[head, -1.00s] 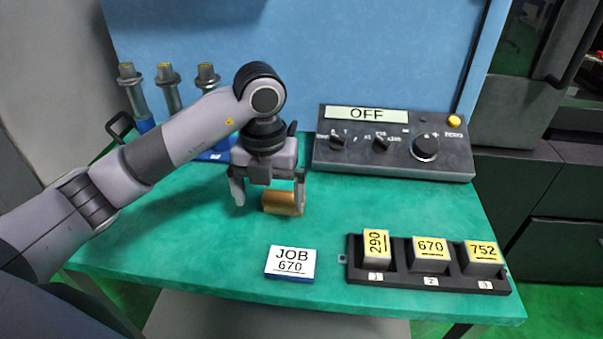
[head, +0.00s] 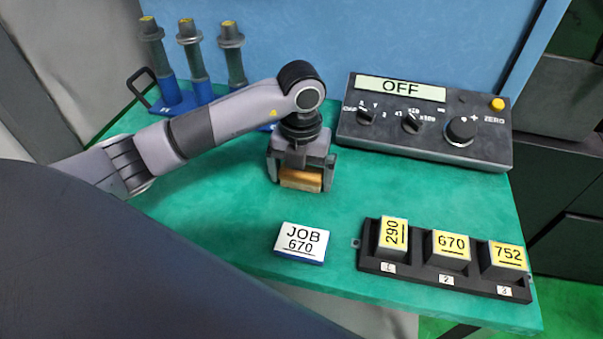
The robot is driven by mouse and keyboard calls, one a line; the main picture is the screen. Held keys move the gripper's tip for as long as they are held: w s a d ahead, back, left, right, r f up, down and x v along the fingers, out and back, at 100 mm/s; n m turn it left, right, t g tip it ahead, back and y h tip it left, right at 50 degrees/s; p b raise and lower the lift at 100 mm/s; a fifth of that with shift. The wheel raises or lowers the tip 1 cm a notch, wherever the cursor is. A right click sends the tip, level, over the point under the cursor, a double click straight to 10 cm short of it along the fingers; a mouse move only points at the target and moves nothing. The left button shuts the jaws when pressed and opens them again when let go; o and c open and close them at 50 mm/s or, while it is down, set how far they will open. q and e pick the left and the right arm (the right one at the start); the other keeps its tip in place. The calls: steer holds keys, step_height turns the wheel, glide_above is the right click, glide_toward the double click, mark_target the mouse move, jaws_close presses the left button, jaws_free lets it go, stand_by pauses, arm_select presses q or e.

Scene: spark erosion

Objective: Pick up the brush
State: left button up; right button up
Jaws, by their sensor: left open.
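The jaws are open; whether either finger touches the brush I cannot tell. The top and back of the brush are hidden behind the gripper. My right gripper is not in view.
A dark control box (head: 425,125) reading OFF stands at the back right. A JOB 670 block (head: 302,242) is in front. A black tray (head: 372,262) holding blocks 290, 670 and 752 is front right. Grey-topped holders (head: 192,55) on a blue rack (head: 170,98) stand back left.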

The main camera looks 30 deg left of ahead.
arm_select(q)
steer(key=c, duration=0.7)
steer(key=shift+r, duration=0.1)
steer(key=shift+w+r, duration=0.1)
steer(key=shift+r, duration=0.55)
step_height(320, 180, up, 19)
steer(key=p, duration=0.1)
steer(key=shift+f+p, duration=0.2)
steer(key=shift+p, duration=0.2)
